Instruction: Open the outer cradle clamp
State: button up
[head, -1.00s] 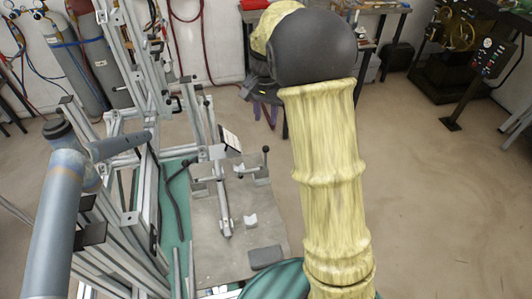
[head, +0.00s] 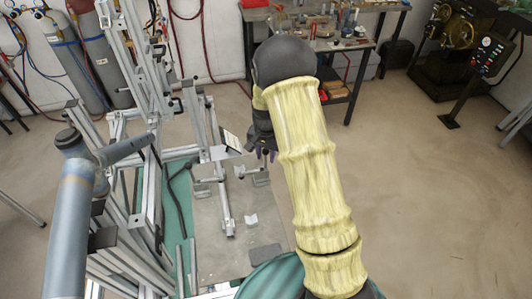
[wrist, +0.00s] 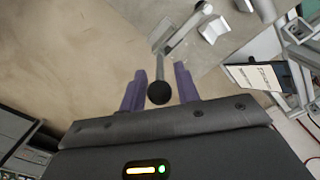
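The cradle clamp at the right edge of the grey plate (head: 262,182) has an upright lever with a black ball knob (wrist: 160,93). In the wrist view the lever (wrist: 164,45) runs from the knob to the clamp on the plate. My gripper (wrist: 160,90) has two purple fingers standing apart, one on each side of the knob. The fingers look open, with gaps to the knob on both sides. In the head view my gripper (head: 266,154) is above this clamp, and my wrist partly hides the fingers.
A grey plate (head: 215,255) lies beside the tall aluminium frame (head: 150,170). A tilted white label panel (head: 230,140) stands at its back, also in the wrist view (wrist: 258,77). A small V-shaped cradle (head: 251,220) sits on the plate. Open floor lies to the right.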

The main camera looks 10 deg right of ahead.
jog(key=shift+f, duration=0.35)
grip_shut()
jog(key=shift+a, duration=0.1)
